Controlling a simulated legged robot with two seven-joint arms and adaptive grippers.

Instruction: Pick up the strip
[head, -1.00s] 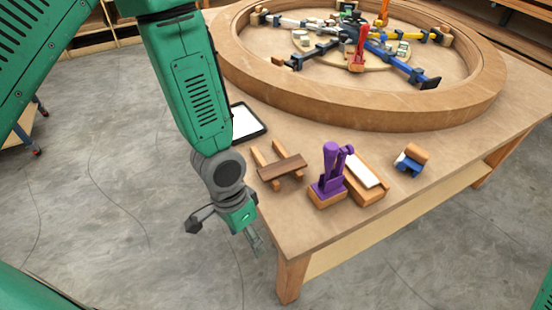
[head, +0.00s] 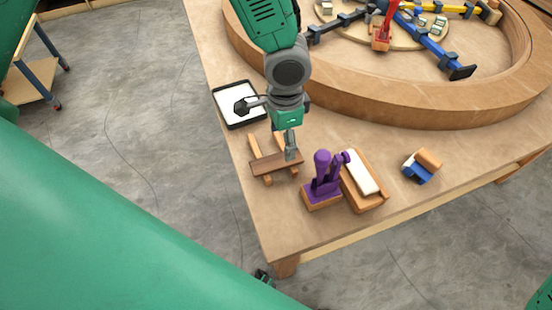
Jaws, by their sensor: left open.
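The strip (head: 268,165) is a dark brown wooden piece lying across two lighter wooden rests (head: 256,146) near the table's left front corner. My left gripper (head: 290,156) points down at the strip's right part, with its fingertips at or just above it. It is open; whether the fingers straddle the strip is too small to tell. A small dark part at the bottom of the head view, beside the table leg, cannot be made out clearly. My right gripper cannot be identified.
A purple clamp on a wooden block (head: 322,185) stands right of the strip, next to a wooden block with a white top (head: 360,172). A blue and wooden tool (head: 420,166) lies farther right. A black-rimmed tray (head: 225,95) and a large wooden ring (head: 380,108) lie behind.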

